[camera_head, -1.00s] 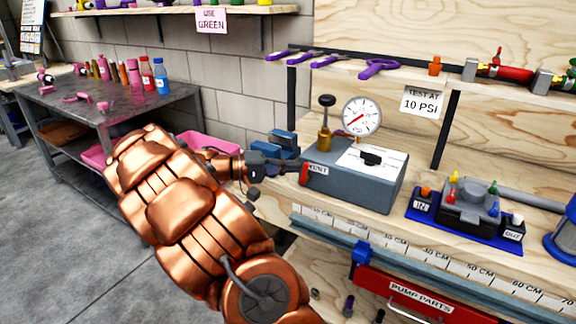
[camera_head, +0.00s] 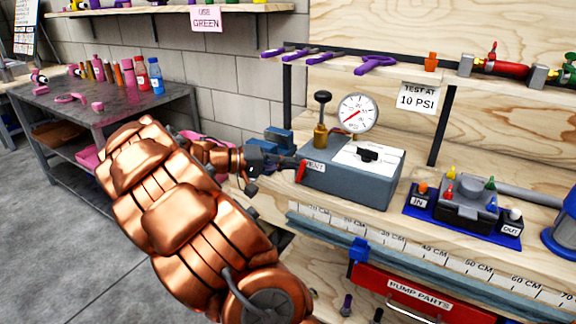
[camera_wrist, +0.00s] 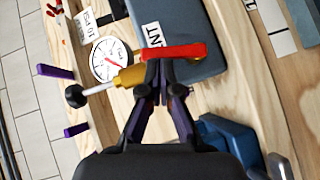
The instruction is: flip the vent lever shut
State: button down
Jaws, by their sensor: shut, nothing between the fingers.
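The red vent lever (camera_head: 301,171) is on the left end of the grey test box (camera_head: 352,186), beside the label reading VENT. In the wrist view the lever (camera_wrist: 172,52) lies across the picture, just past my fingertips. My gripper (camera_head: 293,163) is shut and empty, its tips at or very near the lever; in the wrist view the closed fingertips (camera_wrist: 160,70) overlap the lever's lower edge. I cannot tell for sure whether they touch. The brass fitting with a black knob (camera_wrist: 100,88) and the pressure gauge (camera_head: 358,113) stand on the box's far side.
A blue vise (camera_head: 278,139) stands behind my gripper, close to its fingers in the wrist view.

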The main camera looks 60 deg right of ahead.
aim_at(301, 171)
jog(key=s+m+t+y+b, duration=0.1)
jog(key=t+b, duration=0.1)
jog(key=b, duration=0.1)
jog(key=s+m+t+b, duration=0.2)
jog(key=b, duration=0.2)
jog(key=shift+s+d+m+t+y, duration=0.1)
jog(key=shift+s+m+t+y, duration=0.1)
jog(key=shift+m+t+y, duration=0.15)
jog(key=s+m+t+b, duration=0.1)
jog(key=t+b, duration=0.1)
jog(key=s+f+m+t+y+b, duration=0.1)
jog(key=t, duration=0.1)
jog(key=shift+s+b, duration=0.15)
jog(key=shift+b, duration=0.25)
jog(key=shift+r, duration=0.1)
jog(key=shift+w, duration=0.2)
jog(key=shift+w+f+b, duration=0.35)
jog(key=shift+w+f, duration=0.05)
jog(key=shift+w, duration=0.2)
jog(key=shift+r, duration=0.15)
